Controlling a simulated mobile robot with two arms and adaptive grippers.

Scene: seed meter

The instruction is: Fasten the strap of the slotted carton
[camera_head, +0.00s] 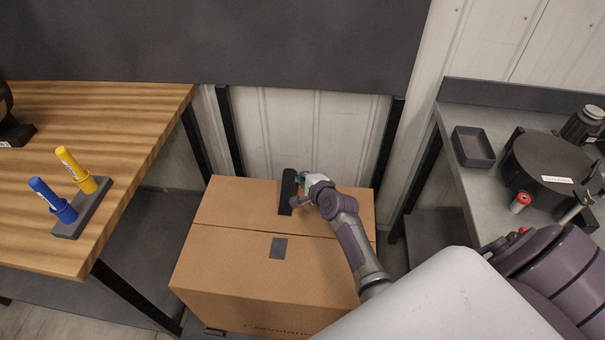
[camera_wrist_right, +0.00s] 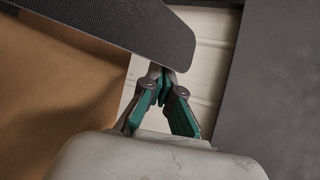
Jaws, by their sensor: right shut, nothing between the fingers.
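The cardboard carton (camera_head: 225,285) stands on a low dark support between the two tables, its top flaps closed along a seam. A black strap (camera_head: 287,192) rises from the far half of the top. A dark grey square patch (camera_head: 278,248) is on the near half, with the strap apart from it. My right gripper (camera_head: 303,178) is shut and empty, just right of the strap's upper end. In the right wrist view the dark textured strap (camera_wrist_right: 105,22) passes close by the closed fingertips (camera_wrist_right: 160,74); I cannot tell whether they touch. My left gripper is out of view.
A wooden table (camera_head: 90,130) at left bears a grey holder (camera_head: 83,215) with a blue marker (camera_head: 52,200) and a yellow marker (camera_head: 76,170). A grey bench at right carries a small tray (camera_head: 473,147) and a round black device (camera_head: 545,165). A wall stands close behind the carton.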

